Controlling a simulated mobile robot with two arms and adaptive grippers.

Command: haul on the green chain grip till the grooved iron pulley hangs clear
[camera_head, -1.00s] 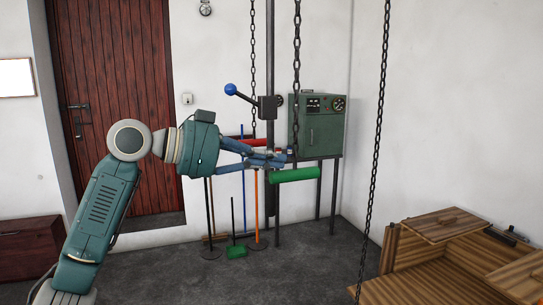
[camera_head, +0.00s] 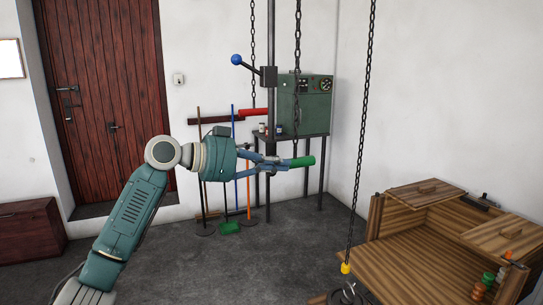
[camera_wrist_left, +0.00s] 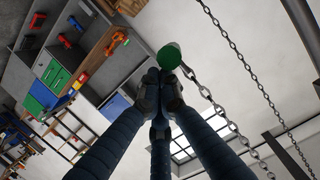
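In the left wrist view the grip's round green end (camera_wrist_left: 170,55) shows at the fingertips. The dark iron pulley (camera_head: 349,293) is at the bottom edge of the head view, partly cut off, beneath a yellow fitting (camera_head: 345,268) on a longer chain. Whether it touches its support cannot be told. My right gripper is not in view.
A red grip (camera_head: 253,112) hangs on another chain beside a post with a blue-knobbed lever (camera_head: 236,60). A green machine box (camera_head: 305,103) stands on a table behind. A wooden bench (camera_head: 420,260) stands at right. Brooms lean against the back wall.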

